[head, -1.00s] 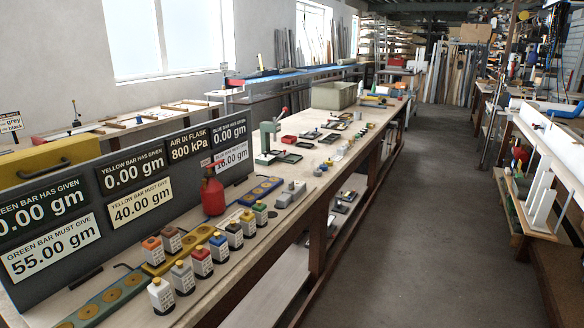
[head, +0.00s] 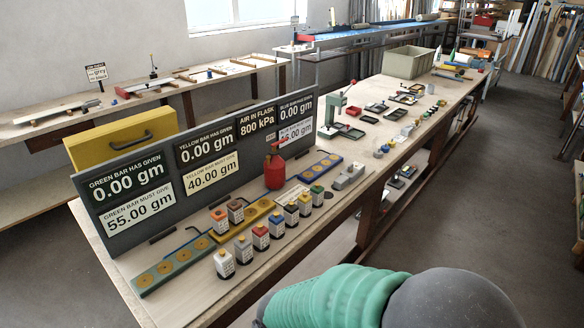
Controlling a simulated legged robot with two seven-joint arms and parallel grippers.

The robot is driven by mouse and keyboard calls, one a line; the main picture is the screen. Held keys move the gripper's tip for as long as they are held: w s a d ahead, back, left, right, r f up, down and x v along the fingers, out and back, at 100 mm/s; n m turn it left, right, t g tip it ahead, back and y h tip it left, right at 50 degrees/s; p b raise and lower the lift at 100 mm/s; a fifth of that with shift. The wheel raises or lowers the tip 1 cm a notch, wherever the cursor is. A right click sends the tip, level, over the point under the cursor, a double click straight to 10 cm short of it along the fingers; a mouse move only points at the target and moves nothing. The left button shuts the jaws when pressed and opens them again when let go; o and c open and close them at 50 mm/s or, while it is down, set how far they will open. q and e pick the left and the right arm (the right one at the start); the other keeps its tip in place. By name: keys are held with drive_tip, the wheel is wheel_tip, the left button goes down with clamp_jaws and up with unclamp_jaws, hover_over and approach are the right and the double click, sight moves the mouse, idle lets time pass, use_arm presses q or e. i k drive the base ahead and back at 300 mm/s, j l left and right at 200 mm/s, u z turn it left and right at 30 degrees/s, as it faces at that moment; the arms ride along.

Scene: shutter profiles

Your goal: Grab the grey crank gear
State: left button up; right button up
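I cannot make out a grey crank gear for certain in the head view. Many small parts on the long bench (head: 335,215) are too small to tell apart. A grey block-like part (head: 348,177) lies on the bench right of the blue bar with yellow discs (head: 320,167). A small grey part (head: 380,152) lies farther along. Neither gripper is in view. A green and dark grey rounded part, likely of my own arm, fills the bottom right and hides the floor there.
A dark panel (head: 165,158) with weight readouts stands along the bench, with a red flask (head: 274,170) and several small bottles (head: 261,236) in front. A green press (head: 330,115) and olive bin (head: 408,62) stand farther back. Another bench (head: 70,122) lines the wall.

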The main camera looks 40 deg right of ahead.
sight(346, 178)
drive_tip(key=l+u, duration=0.2)
drive_tip(key=l, duration=0.25)
drive_tip(key=l+u, duration=0.15)
drive_tip(key=l, duration=0.25)
drive_tip(key=l+u, duration=0.2)
drive_tip(key=l, duration=0.25)
drive_tip(key=k+l+u, duration=0.2)
drive_tip(key=l, duration=0.2)
drive_tip(key=l+u, duration=0.15)
drive_tip(key=l, duration=0.3)
drive_tip(key=k+l+u, duration=0.2)
drive_tip(key=l, duration=0.2)
drive_tip(key=l+u, duration=0.2)
drive_tip(key=l, duration=0.2)
